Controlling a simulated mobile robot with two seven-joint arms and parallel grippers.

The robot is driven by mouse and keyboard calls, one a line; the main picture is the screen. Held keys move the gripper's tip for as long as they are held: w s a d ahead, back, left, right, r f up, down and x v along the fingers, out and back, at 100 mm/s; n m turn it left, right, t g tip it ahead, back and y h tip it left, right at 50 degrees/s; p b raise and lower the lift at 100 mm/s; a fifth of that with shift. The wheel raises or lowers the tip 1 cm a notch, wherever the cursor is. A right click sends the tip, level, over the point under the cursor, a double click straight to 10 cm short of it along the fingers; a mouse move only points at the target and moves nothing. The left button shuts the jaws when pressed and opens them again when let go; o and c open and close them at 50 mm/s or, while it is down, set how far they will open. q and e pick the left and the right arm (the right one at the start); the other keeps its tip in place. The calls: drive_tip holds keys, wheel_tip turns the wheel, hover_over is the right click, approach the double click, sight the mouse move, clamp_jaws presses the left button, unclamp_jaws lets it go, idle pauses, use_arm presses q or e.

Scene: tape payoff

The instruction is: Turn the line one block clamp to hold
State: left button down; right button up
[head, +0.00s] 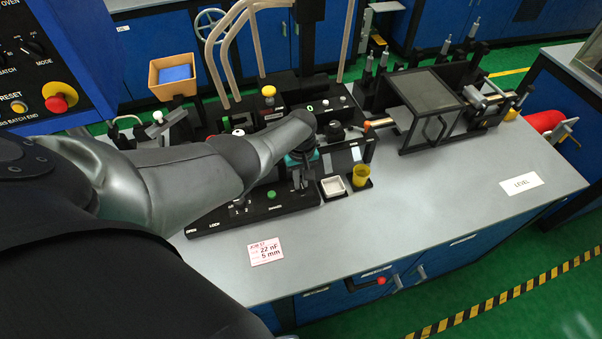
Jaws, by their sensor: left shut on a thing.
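A black tape station (225,221) stands on the grey bench, with knobs, small labels and a teal part (291,159) near its middle. My left arm reaches across it from the left. My left gripper (302,179) points down at the station's right part, beside the teal part, and is shut on a small part there. The arm and fingers hide most of that part, so I cannot tell its shape, its setting or whether it is the line one block clamp. My right gripper is not in view.
Bent tan tubes (215,70) rise behind. A black framed machine (428,100) stands at the back right.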

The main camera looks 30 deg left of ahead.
sight(301, 183)
use_arm(q)
drive_tip(key=c, duration=0.9)
unclamp_jaws()
drive_tip(key=shift+r, duration=0.1)
wheel_tip(301, 183, up, 6)
drive_tip(key=p, duration=0.4)
drive_tip(key=shift+f, duration=0.25)
drive_tip(key=shift+r, duration=4.85)
